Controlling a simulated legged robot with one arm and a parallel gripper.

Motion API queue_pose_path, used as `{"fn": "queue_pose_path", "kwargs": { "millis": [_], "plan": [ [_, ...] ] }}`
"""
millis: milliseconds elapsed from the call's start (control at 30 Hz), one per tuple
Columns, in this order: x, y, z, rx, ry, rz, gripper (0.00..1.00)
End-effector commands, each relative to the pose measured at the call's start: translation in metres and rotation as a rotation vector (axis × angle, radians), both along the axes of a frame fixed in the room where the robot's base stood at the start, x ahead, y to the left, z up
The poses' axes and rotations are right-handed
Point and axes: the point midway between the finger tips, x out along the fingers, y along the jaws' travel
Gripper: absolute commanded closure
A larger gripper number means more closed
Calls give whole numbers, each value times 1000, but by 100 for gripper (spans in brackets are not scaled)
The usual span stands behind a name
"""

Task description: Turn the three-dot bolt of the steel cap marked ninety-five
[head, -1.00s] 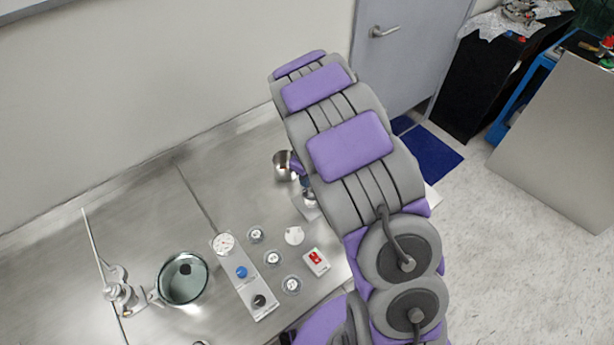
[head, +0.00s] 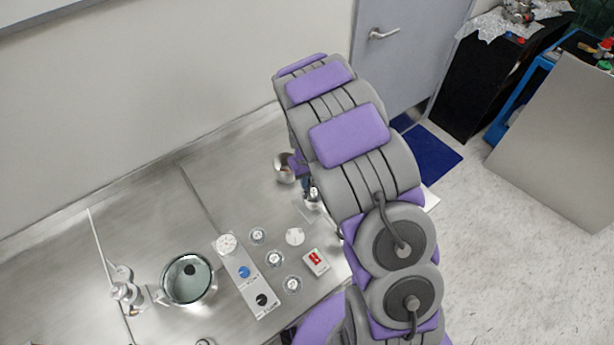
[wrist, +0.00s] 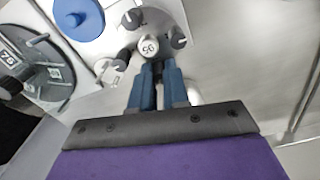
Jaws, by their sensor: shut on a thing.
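In the wrist view a round steel cap (wrist: 110,38) bears a pale centre disc (wrist: 150,46) with a number that reads as 95, seen upside down. Several dark-topped bolts stand around the disc, one at the upper left (wrist: 132,19), one at the right (wrist: 178,38) and one at the lower left (wrist: 122,59). My gripper (wrist: 155,68) has its blue fingers close together just below the disc. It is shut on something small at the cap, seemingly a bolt. The fingers hide that piece, and I cannot make out its dots. My arm hides most of the gripper in the head view.
A blue knob (wrist: 77,14) and a dark round part marked 75 (wrist: 30,68) lie left of the cap. In the head view a steel cup (head: 284,167), control panel (head: 247,276), red-switch box (head: 316,262) and glass-lidded pot (head: 188,279) share the steel bench (head: 150,210).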

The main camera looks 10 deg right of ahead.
Motion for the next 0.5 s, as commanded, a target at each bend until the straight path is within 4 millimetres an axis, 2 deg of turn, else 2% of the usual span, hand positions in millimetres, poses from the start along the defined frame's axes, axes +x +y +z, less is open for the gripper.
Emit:
{"fn": "queue_pose_path", "kwargs": {
  "millis": [200,500],
  "plan": [
    [-1,1,1,1,3,-129,100],
    [-1,1,0,0,4,-215,100]
  ]
}}
